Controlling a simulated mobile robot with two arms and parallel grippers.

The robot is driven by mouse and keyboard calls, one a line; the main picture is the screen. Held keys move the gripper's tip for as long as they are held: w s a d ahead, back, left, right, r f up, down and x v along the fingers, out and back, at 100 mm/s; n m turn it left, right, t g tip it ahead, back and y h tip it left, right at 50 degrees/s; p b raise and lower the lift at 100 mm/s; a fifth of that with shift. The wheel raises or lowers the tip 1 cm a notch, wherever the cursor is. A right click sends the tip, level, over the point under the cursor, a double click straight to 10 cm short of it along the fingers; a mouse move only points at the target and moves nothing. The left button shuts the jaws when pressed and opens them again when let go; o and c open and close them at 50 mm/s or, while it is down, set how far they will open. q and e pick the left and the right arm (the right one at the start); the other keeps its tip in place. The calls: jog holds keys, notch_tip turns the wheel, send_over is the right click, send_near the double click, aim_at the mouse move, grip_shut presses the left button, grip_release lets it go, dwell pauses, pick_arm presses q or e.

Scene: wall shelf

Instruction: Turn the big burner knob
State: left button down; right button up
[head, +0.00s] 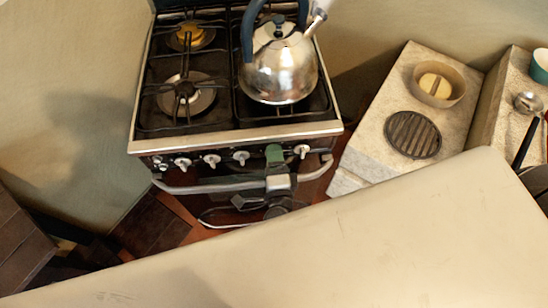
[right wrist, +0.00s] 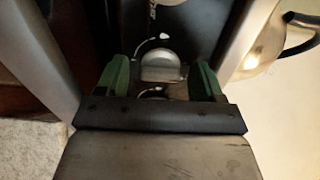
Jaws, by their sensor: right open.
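The stove (head: 235,138) has a row of pale knobs along its front panel. My right gripper (head: 275,158), with green fingertips, is at the panel between two knobs that show in the head view. In the right wrist view my right gripper (right wrist: 161,80) is open, with one green finger on each side of a rounded silvery knob (right wrist: 162,65). The fingers look apart from the knob, with a gap on both sides. In the head view this knob is hidden behind my gripper. I cannot tell which burner it serves. My left gripper is not in view.
A steel kettle (head: 278,72) stands on the right burners. An oven handle bar (head: 205,187) runs below the knobs, close to my gripper. A stone counter (head: 362,150) with a bowl (head: 458,88) and a round grate (head: 413,135) is at right. The left burners are empty.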

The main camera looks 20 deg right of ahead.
jog(key=s+a+b, duration=0.2)
jog(key=s, duration=0.8)
jog(key=shift+s, duration=0.3)
jog(key=s+f+n+g+y, duration=0.35)
jog(key=f+n, duration=0.45)
jog(key=f, duration=0.4)
jog(key=s+f+n+g+y, duration=0.35)
jog(key=f+n, duration=0.35)
jog(key=f, duration=0.6)
jog(key=s+d+f+n+g+h, duration=0.3)
jog(key=s+d+f+n+g, duration=0.5)
jog(key=s+d+f, duration=0.5)
jog(key=shift+s+d+f+g+h, duration=0.35)
jog(key=shift+s+f+g, duration=0.15)
jog(key=shift+s+g, duration=0.45)
